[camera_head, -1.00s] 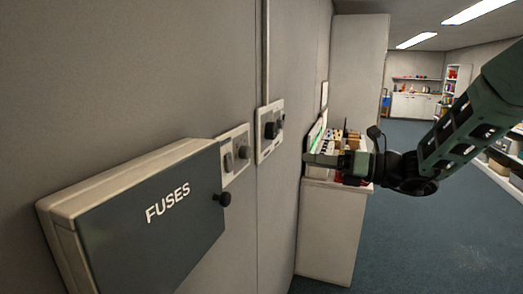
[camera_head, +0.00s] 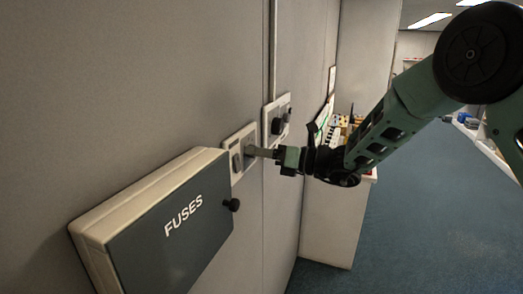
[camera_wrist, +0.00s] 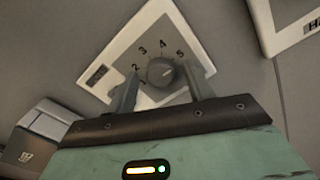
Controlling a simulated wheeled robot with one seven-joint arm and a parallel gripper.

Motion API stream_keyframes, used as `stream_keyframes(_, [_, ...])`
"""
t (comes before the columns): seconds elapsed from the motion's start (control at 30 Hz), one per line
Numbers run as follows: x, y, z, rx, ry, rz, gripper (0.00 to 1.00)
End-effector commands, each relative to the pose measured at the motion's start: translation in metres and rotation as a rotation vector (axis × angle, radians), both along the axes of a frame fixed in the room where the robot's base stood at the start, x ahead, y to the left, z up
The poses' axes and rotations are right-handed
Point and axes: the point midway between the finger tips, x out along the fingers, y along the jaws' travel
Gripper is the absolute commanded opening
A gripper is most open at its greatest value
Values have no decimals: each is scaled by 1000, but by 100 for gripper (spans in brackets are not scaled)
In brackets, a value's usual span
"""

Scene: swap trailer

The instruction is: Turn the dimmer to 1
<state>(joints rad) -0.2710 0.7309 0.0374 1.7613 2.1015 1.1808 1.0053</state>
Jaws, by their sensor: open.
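The dimmer is a round grey knob (camera_wrist: 161,72) on a white plate (camera_wrist: 140,40) with the numbers 1 to 5 around it. Its pointer direction is too small to tell surely. My gripper (camera_wrist: 160,78) is open, with one finger on each side of the knob. I cannot tell whether either finger touches it. In the head view, my gripper (camera_head: 255,152) reaches the wall plate (camera_head: 231,145) from the right and hides the knob there.
A dark-fronted FUSES box (camera_head: 175,225) with a black knob (camera_head: 233,205) juts from the wall at the left. Another plate with a dark knob (camera_head: 276,126) is just right of the dimmer. A cabinet (camera_head: 330,215) stands farther right; open floor lies beyond.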

Motion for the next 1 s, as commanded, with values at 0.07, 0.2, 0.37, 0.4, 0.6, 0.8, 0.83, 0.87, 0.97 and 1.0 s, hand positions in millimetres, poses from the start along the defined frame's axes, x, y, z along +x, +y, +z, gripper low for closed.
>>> stream_keyframes(0.07, [0,0,0,0,0,0,52])
stream_keyframes(0.2, [0,0,0,0,0,0,47])
stream_keyframes(0.37, [0,0,0,0,0,0,8])
stream_keyframes(0.4, [0,0,0,0,0,0,8])
stream_keyframes(0.6, [0,0,-2,-4,-11,0,8])
stream_keyframes(0.8, [0,-1,-5,-25,-75,-1,8])
stream_keyframes(0.83, [0,-1,-6,-30,-89,-1,8])
stream_keyframes(0.87, [0,-1,-7,-37,-106,-1,8])
stream_keyframes(0.97, [0,-1,-9,-59,-174,-2,8])
stream_keyframes(1.0, [0,-1,-9,-72,-204,-2,8])
